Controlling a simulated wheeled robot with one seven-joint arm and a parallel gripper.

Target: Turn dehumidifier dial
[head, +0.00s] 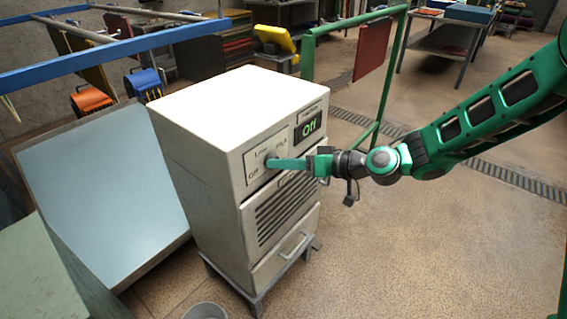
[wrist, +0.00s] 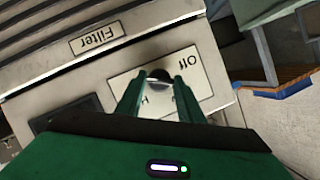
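The dehumidifier (head: 195,105) is a pale boxy unit on a low stand in the head view. Its front has a dial panel and a display (head: 308,127) reading "Off" in green. My gripper (head: 271,163) reaches in from the right, its teal fingertips at the dial panel. In the wrist view the dark round dial (wrist: 158,75) shows between the tips of my gripper (wrist: 155,82). The fingers are apart on either side of it; whether they press on it is unclear. The dial's pointer is hidden. "Off" is printed beside the dial.
A vented grille (head: 285,208) and a drawer handle (head: 295,246) lie below the panel. A light blue sloped panel (head: 105,185) stands close on the left. A bucket (head: 205,311) sits on the floor in front. A green frame (head: 392,85) stands behind; the right floor is clear.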

